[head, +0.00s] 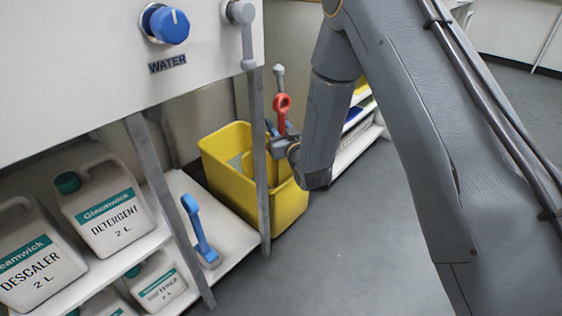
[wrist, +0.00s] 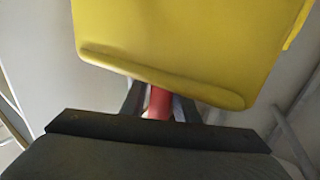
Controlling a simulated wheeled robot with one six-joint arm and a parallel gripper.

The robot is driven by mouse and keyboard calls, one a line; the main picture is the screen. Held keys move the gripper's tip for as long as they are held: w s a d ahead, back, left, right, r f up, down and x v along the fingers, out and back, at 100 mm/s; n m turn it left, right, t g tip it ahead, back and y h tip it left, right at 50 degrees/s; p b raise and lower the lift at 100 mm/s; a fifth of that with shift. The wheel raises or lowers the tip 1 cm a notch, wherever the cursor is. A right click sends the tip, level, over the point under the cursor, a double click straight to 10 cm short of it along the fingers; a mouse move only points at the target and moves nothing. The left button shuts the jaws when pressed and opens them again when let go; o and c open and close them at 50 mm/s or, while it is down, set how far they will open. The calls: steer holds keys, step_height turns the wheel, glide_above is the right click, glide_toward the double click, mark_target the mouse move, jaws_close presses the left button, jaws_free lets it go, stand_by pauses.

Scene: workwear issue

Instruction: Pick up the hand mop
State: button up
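My gripper (head: 284,142) is at the handle, just below the loop, over the bucket's right side. In the wrist view the red handle (wrist: 158,102) lies between the two dark fingers of my gripper (wrist: 160,106). Whether the fingers press on it cannot be made out.
The yellow bucket (head: 287,208) stands on the floor, and a yellow surface (wrist: 180,45) fills much of the wrist view. A grey post (head: 258,170) stands in front of it. At left are a blue brush (head: 201,228) and a detergent jug (head: 105,207). Floor (head: 345,250) is clear at right.

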jaws_close()
steer(key=shift+r, duration=0.1)
